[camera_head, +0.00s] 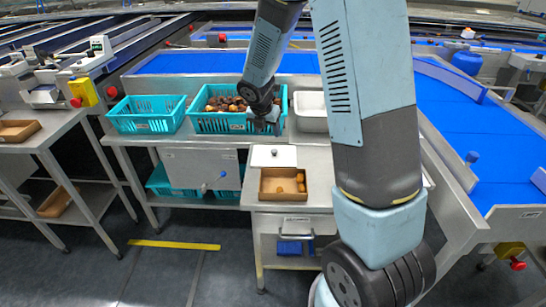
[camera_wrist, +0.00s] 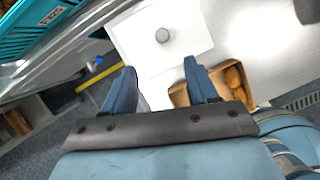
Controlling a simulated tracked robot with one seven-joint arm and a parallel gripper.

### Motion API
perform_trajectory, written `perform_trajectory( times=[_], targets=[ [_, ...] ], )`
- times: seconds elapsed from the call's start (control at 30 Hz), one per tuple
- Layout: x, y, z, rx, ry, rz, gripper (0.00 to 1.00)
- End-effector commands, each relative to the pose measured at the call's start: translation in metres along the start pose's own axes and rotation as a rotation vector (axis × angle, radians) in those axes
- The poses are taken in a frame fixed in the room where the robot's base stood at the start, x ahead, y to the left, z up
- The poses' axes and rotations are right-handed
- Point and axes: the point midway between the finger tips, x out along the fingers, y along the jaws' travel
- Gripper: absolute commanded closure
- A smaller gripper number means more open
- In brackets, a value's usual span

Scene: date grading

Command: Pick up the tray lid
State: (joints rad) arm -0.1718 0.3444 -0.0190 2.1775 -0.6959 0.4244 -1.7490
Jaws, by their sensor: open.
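The tray lid (camera_head: 262,160) is a flat white square with a small grey round knob, lying on the steel bench behind an open brown tray. In the wrist view the lid (camera_wrist: 140,30) lies beyond my fingertips, its knob a little above the gap between them. My gripper (camera_wrist: 160,68) is open with nothing between its two blue fingers. In the head view my gripper (camera_head: 265,125) hangs above and behind the lid, near the front of a teal crate. The brown tray (camera_head: 264,198) holds a few dates and also shows in the wrist view (camera_wrist: 181,97).
A teal crate of dark dates (camera_head: 210,124) and an empty teal crate (camera_head: 147,127) stand behind. A white tub (camera_head: 312,124) is right of the full crate. My arm hides part of the bench. A blue conveyor (camera_head: 445,150) runs at right.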

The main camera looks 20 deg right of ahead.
Motion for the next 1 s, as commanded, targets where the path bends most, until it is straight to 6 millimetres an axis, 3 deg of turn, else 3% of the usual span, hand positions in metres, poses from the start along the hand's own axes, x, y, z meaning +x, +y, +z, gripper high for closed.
perform_trajectory(
  times=[0.4, 0.77, 1.0],
  targets=[
    [0.062, 0.000, -0.001, 0.000, 0.002, -0.002, 0.42],
    [0.083, -0.001, -0.001, 0.002, 0.001, -0.002, 0.42],
    [0.111, -0.003, -0.002, 0.000, 0.001, -0.003, 0.42]
  ],
)
